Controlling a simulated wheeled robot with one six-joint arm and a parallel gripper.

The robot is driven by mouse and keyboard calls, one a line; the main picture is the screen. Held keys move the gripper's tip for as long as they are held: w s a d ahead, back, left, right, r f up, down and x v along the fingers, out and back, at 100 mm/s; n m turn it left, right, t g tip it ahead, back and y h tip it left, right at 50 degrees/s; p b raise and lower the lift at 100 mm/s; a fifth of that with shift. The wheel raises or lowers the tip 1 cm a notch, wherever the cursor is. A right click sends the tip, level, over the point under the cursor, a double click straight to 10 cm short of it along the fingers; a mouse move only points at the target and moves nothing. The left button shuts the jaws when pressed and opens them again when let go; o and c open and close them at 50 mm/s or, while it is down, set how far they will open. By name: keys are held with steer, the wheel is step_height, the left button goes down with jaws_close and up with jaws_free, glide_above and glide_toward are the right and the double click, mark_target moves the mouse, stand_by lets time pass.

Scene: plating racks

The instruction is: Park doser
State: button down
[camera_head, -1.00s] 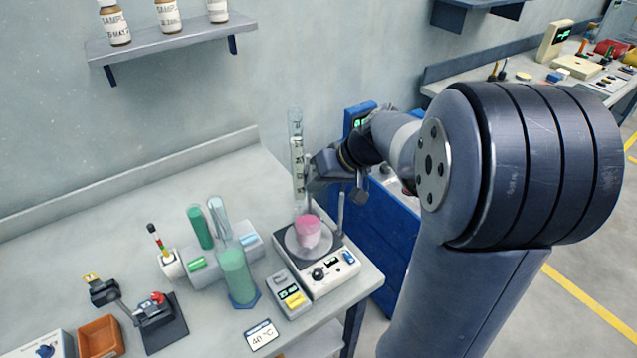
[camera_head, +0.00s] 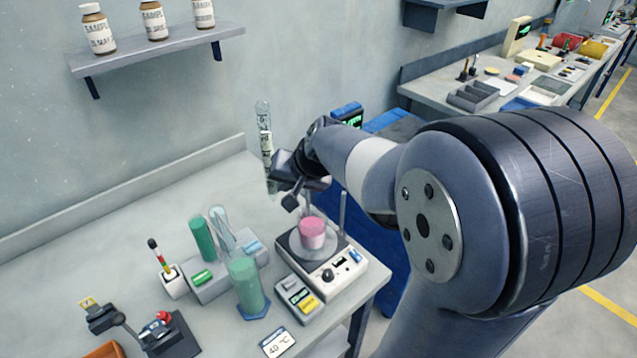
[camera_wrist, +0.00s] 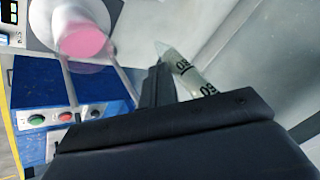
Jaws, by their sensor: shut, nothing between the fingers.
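A clear graduated glass tube (camera_head: 264,130), apparently the doser, is roughly upright beside my gripper (camera_head: 284,186), behind the workbench equipment. Its lower end is hidden by the gripper. In the wrist view the marked tube (camera_wrist: 190,78) shows just past the dark fingers (camera_wrist: 158,82); contact cannot be told. My gripper is shut. A beaker of pink liquid (camera_head: 312,232) stands on the white stirrer plate (camera_head: 322,265), to the lower right of my gripper. It also shows in the wrist view (camera_wrist: 82,40).
A grey rack (camera_head: 215,284) with a green tube (camera_head: 201,235) stands left of the stirrer. A green-filled cylinder (camera_head: 246,285) and a small meter (camera_head: 299,297) stand in front. A thin rod (camera_head: 343,210) rises beside the stirrer. The bench's back left is clear.

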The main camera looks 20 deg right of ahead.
mark_target(274, 201)
steer(key=shift+w+a+f, duration=0.1)
steer(key=shift+w+a, duration=0.9)
steer(key=shift+a, duration=0.05)
steer(key=shift+w+a, duration=0.2)
steer(key=shift+w, duration=0.15)
steer(key=shift+a, duration=0.1)
steer(key=shift+w+r, duration=0.1)
steer(key=shift+r, duration=0.1)
